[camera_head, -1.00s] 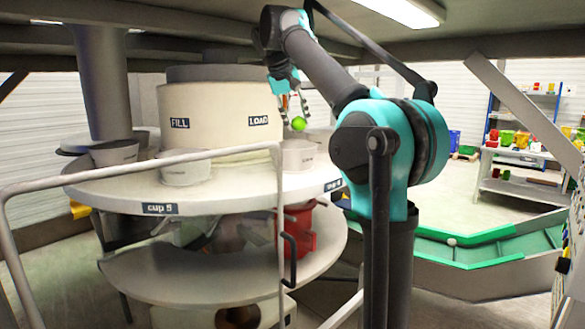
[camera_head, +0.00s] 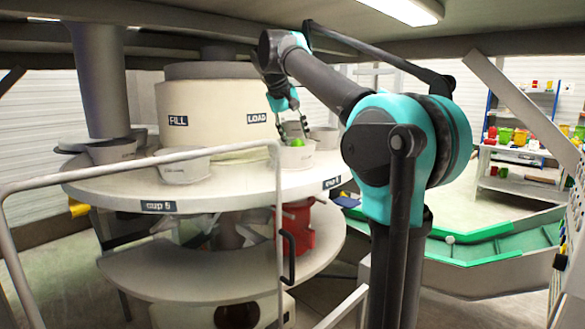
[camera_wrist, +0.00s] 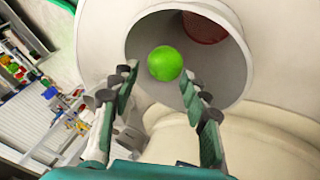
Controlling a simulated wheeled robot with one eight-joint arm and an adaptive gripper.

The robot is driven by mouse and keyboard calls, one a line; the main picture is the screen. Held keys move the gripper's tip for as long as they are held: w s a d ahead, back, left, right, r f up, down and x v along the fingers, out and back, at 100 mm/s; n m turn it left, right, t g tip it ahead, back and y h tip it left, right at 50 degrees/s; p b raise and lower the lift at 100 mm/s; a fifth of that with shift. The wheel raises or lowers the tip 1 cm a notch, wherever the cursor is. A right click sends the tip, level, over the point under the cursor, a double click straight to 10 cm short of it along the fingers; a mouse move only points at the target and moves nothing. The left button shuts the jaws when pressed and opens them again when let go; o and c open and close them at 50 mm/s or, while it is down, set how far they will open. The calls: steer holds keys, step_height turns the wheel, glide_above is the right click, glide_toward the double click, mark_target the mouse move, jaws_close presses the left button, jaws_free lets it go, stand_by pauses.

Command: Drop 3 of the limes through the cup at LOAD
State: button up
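A green lime (camera_head: 298,142) is at the mouth of the white cup (camera_head: 296,158) below the LOAD sign (camera_head: 256,118). In the wrist view the lime (camera_wrist: 165,63) shows against the inside of the cup (camera_wrist: 140,45), just beyond my fingertips. My gripper (camera_head: 292,131) points down at this cup. In the wrist view its two fingers (camera_wrist: 158,80) stand apart, with a visible gap between the left finger and the lime. A reddish round patch (camera_wrist: 205,27) shows deep inside the cup. No other lime is clear in the head view.
The white round table (camera_head: 110,190) carries several more cups, one by the FILL side (camera_head: 183,168). A grey rail (camera_head: 130,164) crosses in front. A red object (camera_head: 298,228) stands below the table. A green-edged trough (camera_head: 490,250) lies at right, shelves behind.

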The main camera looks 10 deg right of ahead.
steer(key=shift+o, duration=1.4)
steer(key=shift+r, duration=0.1)
steer(key=v, duration=0.7)
steer(key=shift+r, duration=0.15)
steer(key=shift+s+a, duration=0.1)
